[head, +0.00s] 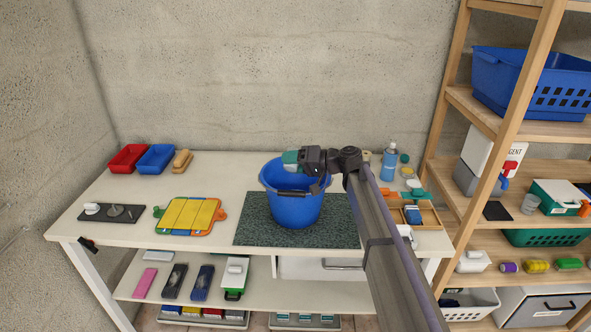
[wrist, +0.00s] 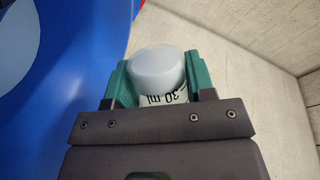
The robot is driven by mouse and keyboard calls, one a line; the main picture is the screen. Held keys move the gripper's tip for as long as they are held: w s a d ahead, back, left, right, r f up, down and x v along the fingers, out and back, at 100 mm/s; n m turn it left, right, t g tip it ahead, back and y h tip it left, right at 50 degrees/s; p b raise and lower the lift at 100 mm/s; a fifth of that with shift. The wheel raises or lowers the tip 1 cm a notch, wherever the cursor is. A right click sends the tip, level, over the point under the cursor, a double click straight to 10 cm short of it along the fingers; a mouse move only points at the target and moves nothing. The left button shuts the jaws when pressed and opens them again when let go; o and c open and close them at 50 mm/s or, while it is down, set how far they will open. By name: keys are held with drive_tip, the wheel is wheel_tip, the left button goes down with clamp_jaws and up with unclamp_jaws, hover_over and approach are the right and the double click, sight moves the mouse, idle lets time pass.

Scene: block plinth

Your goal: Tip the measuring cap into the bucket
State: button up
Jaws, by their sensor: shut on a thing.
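The measuring cap (wrist: 158,72) is whitish and translucent, with "30 ml" printed upside down on its side in the wrist view. My gripper (wrist: 157,85) is shut on it, with a green finger on either side. In the head view my gripper (head: 291,158) is over the bucket's far rim, and the cap is mostly hidden by the fingers. The blue bucket (head: 294,212) stands upright on a dark speckled mat (head: 257,229). Its wall also fills the left of the wrist view (wrist: 88,40), with a paler patch inside. I cannot tell whether the cap holds anything.
A blue bottle (head: 389,161) and a wooden organiser tray (head: 428,216) stand right of the bucket. A yellow folded cloth or board (head: 188,216) lies left of the mat. Red (head: 128,158) and blue (head: 156,158) bins are at the back left. A shelf unit (head: 513,110) stands at right.

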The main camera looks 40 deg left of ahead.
drive_tip(key=shift+r+m, duration=0.15)
drive_tip(key=shift+m, duration=0.15)
idle(0.8)
drive_tip(key=shift+w+f+m+g+b, duration=0.1)
drive_tip(key=shift+f+m+g+b, duration=0.25)
drive_tip(key=shift+m, duration=0.35)
idle(1.8)
drive_tip(key=shift+r+m+g, duration=0.35)
drive_tip(key=shift+m, duration=0.65)
idle(2.1)
